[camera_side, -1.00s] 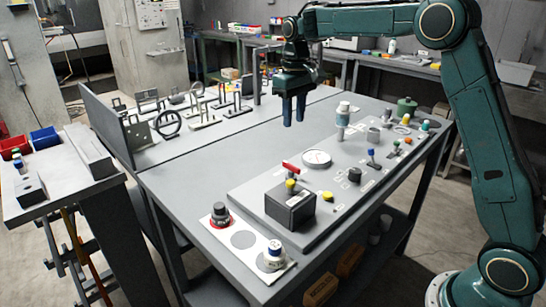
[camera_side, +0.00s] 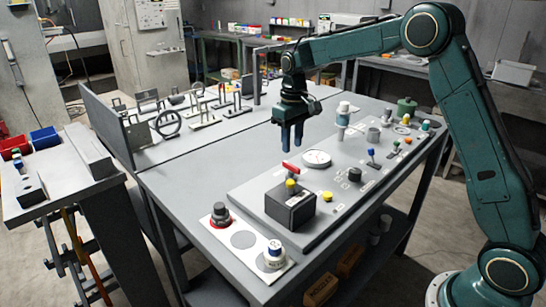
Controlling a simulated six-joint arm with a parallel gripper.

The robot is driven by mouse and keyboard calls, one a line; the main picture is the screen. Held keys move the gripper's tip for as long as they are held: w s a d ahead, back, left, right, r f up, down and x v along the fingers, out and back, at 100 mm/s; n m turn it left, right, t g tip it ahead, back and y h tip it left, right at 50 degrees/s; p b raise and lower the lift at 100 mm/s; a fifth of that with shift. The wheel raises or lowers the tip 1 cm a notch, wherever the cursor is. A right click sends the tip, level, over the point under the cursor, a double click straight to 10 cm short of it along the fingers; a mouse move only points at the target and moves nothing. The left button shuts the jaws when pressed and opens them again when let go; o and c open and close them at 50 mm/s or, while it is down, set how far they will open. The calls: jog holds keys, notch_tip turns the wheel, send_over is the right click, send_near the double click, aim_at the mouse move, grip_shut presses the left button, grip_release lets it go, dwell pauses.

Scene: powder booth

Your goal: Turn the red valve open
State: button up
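The red valve (camera_side: 290,168) is a small red lever handle on the grey panel, just behind a dark box with a yellow button. My gripper (camera_side: 291,148) points down above the panel, close above and slightly behind the red handle in the picture. I cannot tell from this one view how far the fingertips are from the handle.
The dark box (camera_side: 291,207) stands in front of the valve. A round white gauge (camera_side: 317,158) lies to its right. A blue-topped lever (camera_side: 371,157), several knobs and bottles stand farther right. A white plate (camera_side: 236,255) with knobs lies at the front left.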

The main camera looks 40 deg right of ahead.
aim_at(291, 165)
jog(key=shift+f, duration=3.3)
jog(key=shift+c, duration=0.4)
grip_shut()
